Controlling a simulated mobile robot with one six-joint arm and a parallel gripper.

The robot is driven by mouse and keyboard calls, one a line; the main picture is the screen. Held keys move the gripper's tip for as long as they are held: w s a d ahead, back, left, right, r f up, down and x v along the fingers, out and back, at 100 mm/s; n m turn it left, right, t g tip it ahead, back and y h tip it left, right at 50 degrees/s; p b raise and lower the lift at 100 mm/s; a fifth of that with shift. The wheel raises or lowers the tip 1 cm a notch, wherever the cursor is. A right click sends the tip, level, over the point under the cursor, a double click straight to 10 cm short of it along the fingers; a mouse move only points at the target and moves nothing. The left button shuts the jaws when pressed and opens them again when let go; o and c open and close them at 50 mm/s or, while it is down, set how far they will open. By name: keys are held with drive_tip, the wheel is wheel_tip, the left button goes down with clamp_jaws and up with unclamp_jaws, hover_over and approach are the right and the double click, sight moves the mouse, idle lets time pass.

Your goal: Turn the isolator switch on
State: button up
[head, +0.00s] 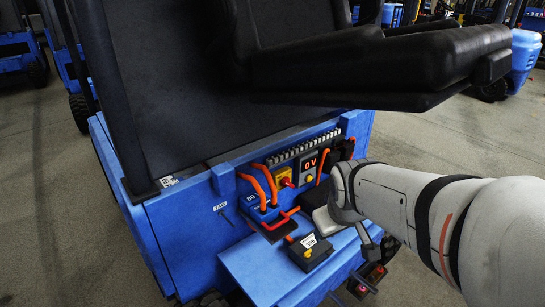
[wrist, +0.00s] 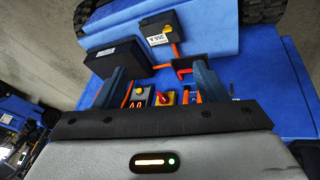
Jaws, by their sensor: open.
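The isolator switch (head: 284,177) is a red knob on a yellow plate, set in the blue panel at the rear of the truck. It also shows in the wrist view (wrist: 165,98), between the bases of my fingers. Its exact handle angle is too small to tell. My gripper (wrist: 161,71) is open, with a blue finger on each side and nothing held between them. In the head view my wrist is to the right of the switch and the fingers are hidden.
Orange cables (head: 265,178) loop left of the switch. A labelled black box (head: 308,252) sits on the blue ledge (head: 262,268) below. A black seat (head: 385,65) overhangs the panel. Open floor (head: 475,130) lies to the right.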

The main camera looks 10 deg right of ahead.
drive_tip(key=o, duration=0.4)
drive_tip(key=w+d+f+n+t+b, duration=0.1)
drive_tip(key=w+n, duration=0.1)
drive_tip(key=w, duration=0.2)
drive_tip(key=w+d+f+n+t+b, duration=0.1)
drive_tip(key=w+f+n, duration=0.1)
drive_tip(key=w, duration=0.3)
drive_tip(key=w+d+f+n+t+b, duration=0.1)
drive_tip(key=w+n+t, duration=0.1)
drive_tip(key=w, duration=0.3)
drive_tip(key=shift+d+f+n, duration=0.15)
drive_tip(key=shift+d+n, duration=0.1)
drive_tip(key=shift+n, duration=0.35)
drive_tip(key=shift+c, duration=0.2)
drive_tip(key=n+t+y+b, duration=0.6)
drive_tip(key=n, duration=1)
approach(287, 183)
drive_tip(key=w+d, duration=0.2)
drive_tip(key=d, duration=0.2)
wheel_tip(287, 183, down, 5)
drive_tip(key=a+n+y+b, duration=0.1)
drive_tip(key=n+y+b, duration=0.2)
drive_tip(key=n+y, duration=0.3)
drive_tip(key=w+a+n+h, duration=0.1)
drive_tip(key=w+a, duration=0.3)
drive_tip(key=w, duration=0.3)
drive_tip(key=shift+a+r+p, duration=0.25)
drive_tip(key=shift+a+p, duration=0.05)
drive_tip(key=shift+p, duration=0.05)
drive_tip(key=shift+w, duration=0.1)
